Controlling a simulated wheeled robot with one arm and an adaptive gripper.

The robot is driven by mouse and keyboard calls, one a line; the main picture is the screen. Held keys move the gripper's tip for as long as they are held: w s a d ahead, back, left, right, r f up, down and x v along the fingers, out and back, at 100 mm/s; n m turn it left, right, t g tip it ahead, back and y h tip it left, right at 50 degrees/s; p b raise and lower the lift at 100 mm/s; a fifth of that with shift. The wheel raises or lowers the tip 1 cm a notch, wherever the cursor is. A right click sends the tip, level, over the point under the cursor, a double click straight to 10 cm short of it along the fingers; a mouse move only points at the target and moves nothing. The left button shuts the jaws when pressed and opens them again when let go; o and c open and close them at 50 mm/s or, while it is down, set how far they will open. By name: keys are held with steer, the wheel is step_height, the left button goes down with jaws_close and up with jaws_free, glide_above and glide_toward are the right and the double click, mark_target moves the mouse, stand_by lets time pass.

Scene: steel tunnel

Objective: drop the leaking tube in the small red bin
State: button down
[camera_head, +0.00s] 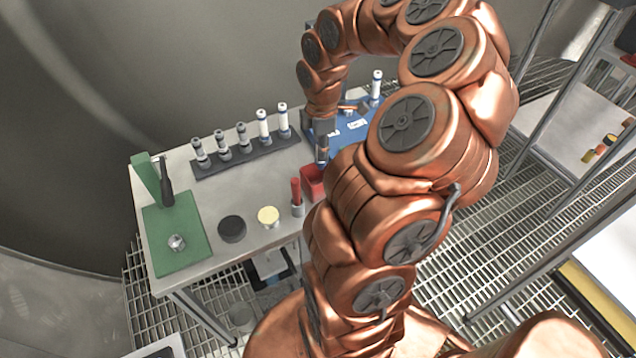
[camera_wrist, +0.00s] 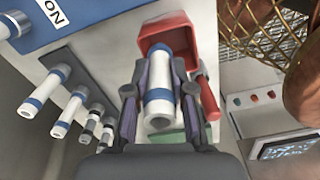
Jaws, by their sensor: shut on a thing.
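My gripper (camera_wrist: 160,78) is shut on a white tube (camera_wrist: 158,96) with blue bands, one finger on each side of it. No leak can be made out on the tube. The small red bin (camera_wrist: 190,22) lies beyond the tube in the wrist view, and the tube's far end overlaps the bin's opening there. In the head view my gripper (camera_head: 322,148) is just above the red bin (camera_head: 312,183), which is partly hidden by my arm. I cannot tell how much height separates the tube from the bin.
A dark rack (camera_head: 247,157) holds several tubes left of the bin. A blue tray (camera_head: 352,132) with a standing tube (camera_head: 376,86) is behind. A red-handled tool (camera_head: 296,192), yellow-topped jar (camera_head: 268,216), black disc (camera_head: 232,228) and green mat (camera_head: 172,255) are on the table.

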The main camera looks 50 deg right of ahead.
steer(key=c, duration=0.9)
jaws_free()
steer(key=shift+r, duration=0.1)
step_height(320, 180, up, 11)
steer(key=shift+r, duration=0.4)
